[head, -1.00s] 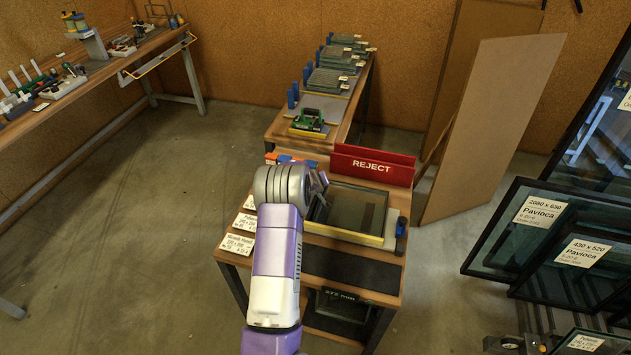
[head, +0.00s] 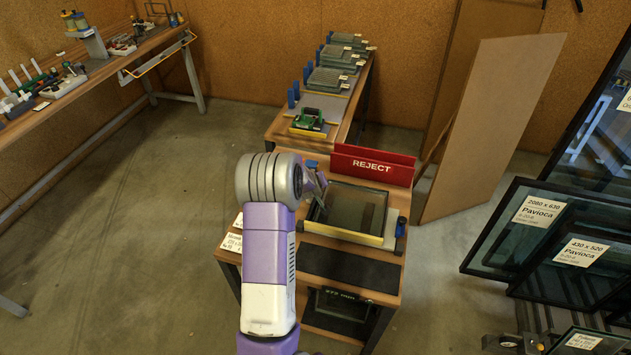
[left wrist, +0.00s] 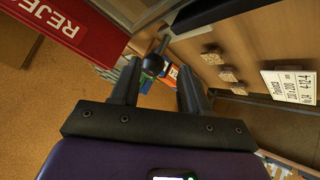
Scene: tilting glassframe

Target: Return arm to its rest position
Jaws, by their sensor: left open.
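My left arm (head: 268,260) reaches up from the bottom of the head view, over the left side of the near bench. Its gripper (head: 317,190) is mostly hidden behind the rounded wrist, near the left edge of the framed glass panel (head: 356,210). In the left wrist view the two dark fingers (left wrist: 158,88) stand apart with nothing held between them. A dark round knob (left wrist: 153,64) shows just beyond the fingers. My right gripper is in neither view.
A red REJECT bin (head: 372,165) stands behind the panel. White labels (head: 232,242) lie on the bench's left edge. A farther bench (head: 345,125) holds stacked panes and a green tool (head: 309,118). Glass frames (head: 545,230) lean at right. Floor at left (head: 140,230) is clear.

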